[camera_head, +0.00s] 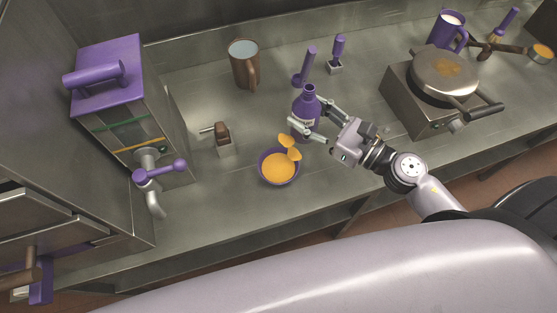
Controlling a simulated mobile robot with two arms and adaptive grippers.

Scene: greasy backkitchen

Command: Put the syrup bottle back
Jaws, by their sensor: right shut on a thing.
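The purple syrup bottle (303,106), with a narrow neck and a pale label, is near the middle of the counter. My right gripper (312,119) is shut on it from the right, one finger on each side, and partly hides its lower part. The bottle looks roughly upright; I cannot tell whether its base touches the counter. My left gripper is not in view.
A purple bowl (263,176) of orange liquid, with orange pieces at its rim, stands just in front of the bottle. A purple-handled tool (307,66) stands behind. A waffle iron (413,98) is right; a purple-topped dispenser (125,108) is left. A mug (241,67) stands at the back.

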